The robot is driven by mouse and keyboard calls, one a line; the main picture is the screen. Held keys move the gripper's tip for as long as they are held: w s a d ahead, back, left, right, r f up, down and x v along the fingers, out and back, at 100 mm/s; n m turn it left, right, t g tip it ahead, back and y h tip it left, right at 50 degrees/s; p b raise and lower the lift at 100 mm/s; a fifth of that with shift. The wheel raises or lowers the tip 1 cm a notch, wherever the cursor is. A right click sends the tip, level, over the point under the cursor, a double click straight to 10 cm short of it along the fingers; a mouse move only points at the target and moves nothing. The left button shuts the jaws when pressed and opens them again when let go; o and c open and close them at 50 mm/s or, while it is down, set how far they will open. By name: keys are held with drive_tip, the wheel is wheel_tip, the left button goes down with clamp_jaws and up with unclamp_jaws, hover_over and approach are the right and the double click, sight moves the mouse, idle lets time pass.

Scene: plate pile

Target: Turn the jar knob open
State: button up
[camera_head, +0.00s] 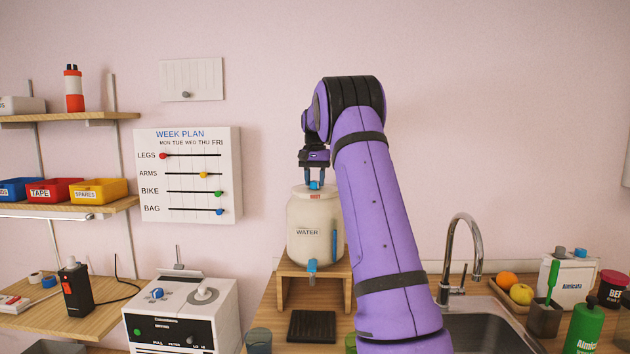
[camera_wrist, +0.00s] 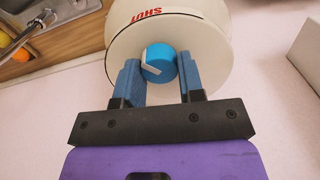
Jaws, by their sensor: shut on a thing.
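The jar knob (camera_wrist: 160,60) is blue with a white pointer mark, on top of the cream water jar (camera_head: 305,222). In the wrist view, red "SHUT" lettering shows on the pale jar top (camera_wrist: 202,42), and the pointer lies towards the knob's lower left. My gripper (camera_head: 315,182) is over the jar top, with one blue finger on each side of the knob, shut on it. It also shows in the wrist view (camera_wrist: 158,72). The jar is upright on a wooden stand (camera_head: 338,270), with a blue tap (camera_head: 312,266) low at its front.
A dark ribbed mat (camera_head: 311,326) lies before the stand. My purple arm crosses in front, just right of the jar. A sink (camera_head: 480,332) with a curved faucet (camera_head: 466,240) is at right. A white panelled device (camera_head: 182,310) stands at left. The air left of the jar is free.

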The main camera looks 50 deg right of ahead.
drive_tip(key=n, duration=0.5)
drive_tip(key=shift+r+n, duration=0.1)
drive_tip(key=shift+n, duration=2.4)
drive_tip(key=o, duration=0.9)
wheel_tip(320, 180, up, 11)
drive_tip(key=shift+f, duration=0.15)
